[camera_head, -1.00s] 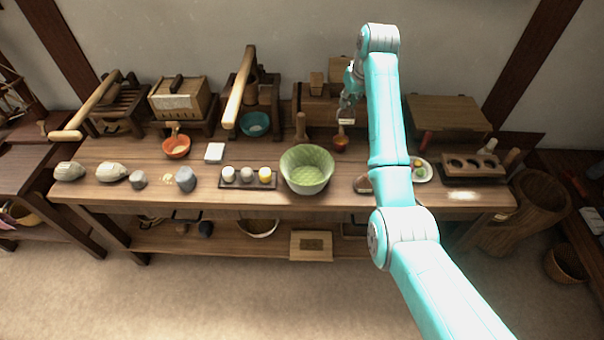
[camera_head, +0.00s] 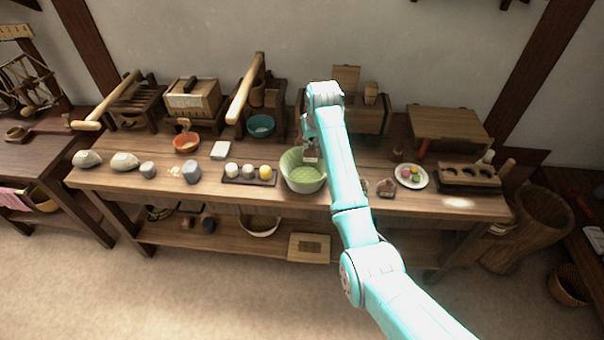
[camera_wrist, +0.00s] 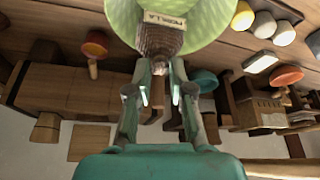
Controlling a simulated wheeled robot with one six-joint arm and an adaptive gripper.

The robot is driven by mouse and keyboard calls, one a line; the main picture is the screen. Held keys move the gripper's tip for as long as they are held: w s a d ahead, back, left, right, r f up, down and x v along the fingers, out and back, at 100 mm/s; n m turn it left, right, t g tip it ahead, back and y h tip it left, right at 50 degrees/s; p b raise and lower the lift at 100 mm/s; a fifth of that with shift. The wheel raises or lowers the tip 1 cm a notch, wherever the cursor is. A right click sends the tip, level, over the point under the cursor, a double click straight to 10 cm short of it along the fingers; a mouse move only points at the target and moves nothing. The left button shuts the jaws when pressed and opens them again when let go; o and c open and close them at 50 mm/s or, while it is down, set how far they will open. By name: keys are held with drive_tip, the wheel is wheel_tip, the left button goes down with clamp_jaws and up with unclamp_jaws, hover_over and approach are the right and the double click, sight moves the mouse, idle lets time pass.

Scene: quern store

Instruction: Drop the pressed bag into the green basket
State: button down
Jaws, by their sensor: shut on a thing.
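The pressed bag (camera_wrist: 160,38) is brown and woven, with a pale label reading PERILLA. My gripper (camera_wrist: 159,68) is shut on its narrow end, and the bag extends beyond the fingertips. In the head view my gripper (camera_head: 310,148) is over the green basket (camera_head: 303,185), a round, open, light green vessel near the table's front edge. The bag shows small there, over the basket's opening; its exact height above the bottom cannot be told. In the wrist view the basket (camera_wrist: 212,18) lies behind the bag. My arm hides part of the table right of the basket.
A dark tray (camera_head: 233,180) with several small cups stands just left of the basket. Right are a plate (camera_head: 405,184) with colourful pieces and a wooden block with hollows (camera_head: 468,187). A blue bowl (camera_head: 260,126) and wooden presses stand behind.

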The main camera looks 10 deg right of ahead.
sight(312, 148)
drive_tip(key=shift+f, duration=1.9)
drive_tip(key=c, duration=1)
unclamp_jaws()
drive_tip(key=shift+d, duration=0.1)
drive_tip(key=shift+o, duration=0.2)
drive_tip(key=v, duration=1.2)
